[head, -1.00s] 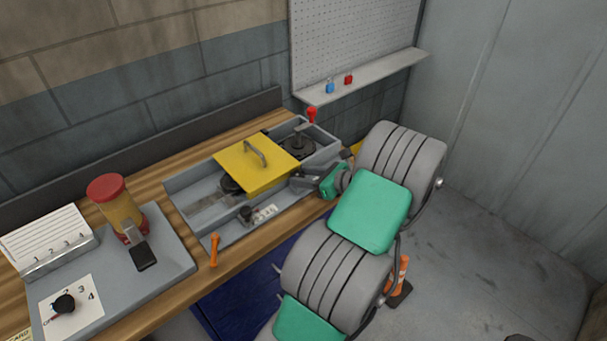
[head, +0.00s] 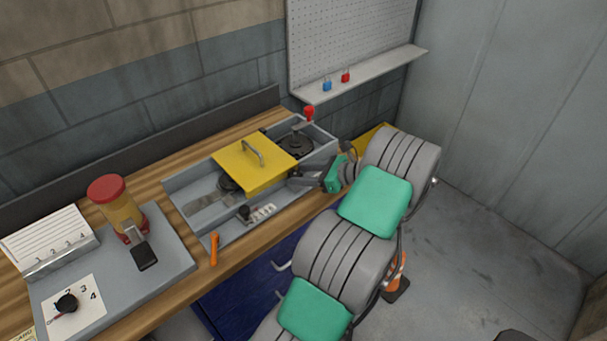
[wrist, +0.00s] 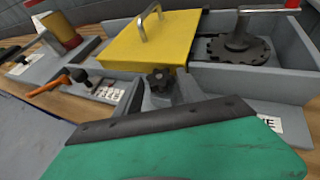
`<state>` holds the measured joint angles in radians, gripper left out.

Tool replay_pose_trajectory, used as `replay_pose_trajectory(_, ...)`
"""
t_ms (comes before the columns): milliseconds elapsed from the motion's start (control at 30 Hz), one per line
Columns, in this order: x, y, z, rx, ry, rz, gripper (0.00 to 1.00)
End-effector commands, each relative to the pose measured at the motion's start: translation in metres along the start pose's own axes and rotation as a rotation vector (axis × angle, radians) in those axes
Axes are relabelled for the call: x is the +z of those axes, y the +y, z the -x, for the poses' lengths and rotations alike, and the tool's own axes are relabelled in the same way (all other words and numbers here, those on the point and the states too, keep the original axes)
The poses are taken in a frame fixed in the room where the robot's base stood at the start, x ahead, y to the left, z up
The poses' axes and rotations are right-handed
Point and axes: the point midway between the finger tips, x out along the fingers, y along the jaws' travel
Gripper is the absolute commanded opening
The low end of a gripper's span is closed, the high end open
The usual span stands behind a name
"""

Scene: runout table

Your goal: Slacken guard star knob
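The dark star knob (wrist: 160,80) shows in the wrist view at the front edge of the yellow guard (wrist: 150,42). In the head view the guard (head: 252,165) lies over the grey trough, its handle upward; I cannot make out the star knob there, close to my gripper. I cannot tell the finger gap, and nothing is visibly held.
A black knob (head: 244,212) and an orange handle (head: 214,249) sit along the bench front. A red-topped lever (head: 309,114) stands behind my gripper. Blue drawers (head: 255,285) lie below the bench.

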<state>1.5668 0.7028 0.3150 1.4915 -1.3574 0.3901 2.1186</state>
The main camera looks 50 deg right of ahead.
Motion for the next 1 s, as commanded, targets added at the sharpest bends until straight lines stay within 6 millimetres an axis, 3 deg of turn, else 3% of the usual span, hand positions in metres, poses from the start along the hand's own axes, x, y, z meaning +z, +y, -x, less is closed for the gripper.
replay_pose_trajectory(167, -0.0001, 0.0, 0.0, 0.0, 0.0, 0.0, 0.6)
replay_pose_trajectory(667, -0.0002, -0.0002, 0.0, -0.012, 0.0, -0.004, 0.6)
replay_pose_trajectory(1000, -0.0026, 0.0087, -0.0024, -0.251, 0.001, -0.103, 0.6)
